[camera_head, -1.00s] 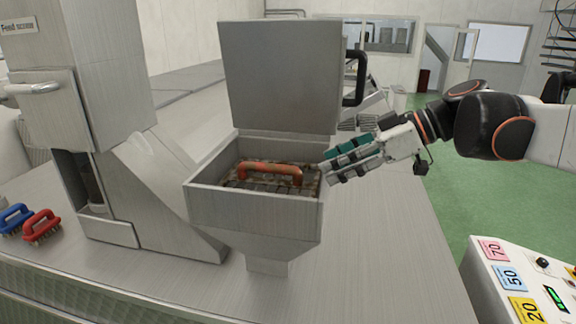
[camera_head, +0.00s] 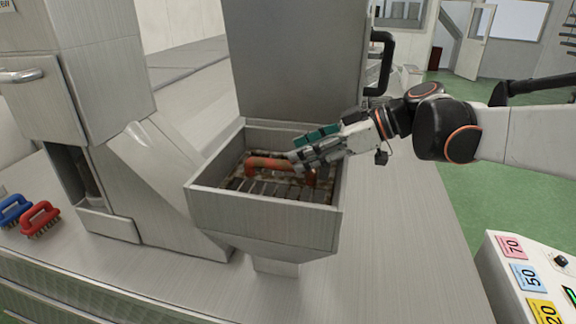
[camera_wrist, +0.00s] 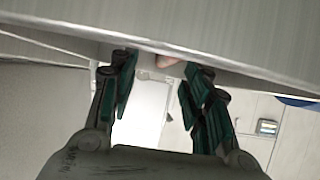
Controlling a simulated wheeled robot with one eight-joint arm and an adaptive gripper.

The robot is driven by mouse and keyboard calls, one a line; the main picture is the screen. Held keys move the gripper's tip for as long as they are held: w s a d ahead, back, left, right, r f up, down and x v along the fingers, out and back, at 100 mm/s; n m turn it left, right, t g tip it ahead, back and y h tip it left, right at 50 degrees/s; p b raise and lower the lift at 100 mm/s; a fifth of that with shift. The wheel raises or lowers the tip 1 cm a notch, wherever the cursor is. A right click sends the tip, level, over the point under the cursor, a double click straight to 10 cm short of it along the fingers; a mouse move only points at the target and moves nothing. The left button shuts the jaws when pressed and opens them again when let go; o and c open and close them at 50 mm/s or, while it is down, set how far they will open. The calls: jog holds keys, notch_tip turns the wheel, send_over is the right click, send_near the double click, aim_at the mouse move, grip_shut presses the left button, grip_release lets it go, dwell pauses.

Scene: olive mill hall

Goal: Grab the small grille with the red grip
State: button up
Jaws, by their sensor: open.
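The small grille (camera_head: 262,187) lies inside an open square metal hopper (camera_head: 262,216), and its arched red grip (camera_head: 262,162) stands up from it. My gripper (camera_head: 298,160) is open and reaches in over the hopper's right side, its green-padded fingers at the right part of the grip. The fingers hide some of the grip there; I cannot tell whether they touch it. In the wrist view my open fingers (camera_wrist: 158,78) have a small reddish bit (camera_wrist: 166,61) between their tips, probably the grip, mostly cut off by a metal edge.
The hopper's raised lid (camera_head: 300,62) with a black handle (camera_head: 380,62) stands behind. A metal chute (camera_head: 165,175) adjoins on the left. Blue (camera_head: 14,211) and red (camera_head: 39,218) brushes lie far left. A button panel (camera_head: 530,280) is at the lower right. The counter right of the hopper is clear.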

aim_at(286, 161)
jog(key=shift+s+a+f, duration=0.1)
jog(key=shift+s+a, duration=0.05)
jog(key=shift+a, duration=0.1)
jog(key=x, duration=0.1)
jog(key=p+x, duration=0.1)
jog(key=x, duration=0.2)
jog(key=shift+s+a+f+p, duration=0.25)
jog(key=shift+f+p, duration=0.1)
jog(key=shift+f, duration=0.15)
jog(key=shift+d, duration=0.1)
jog(key=shift+c, duration=0.6)
grip_shut()
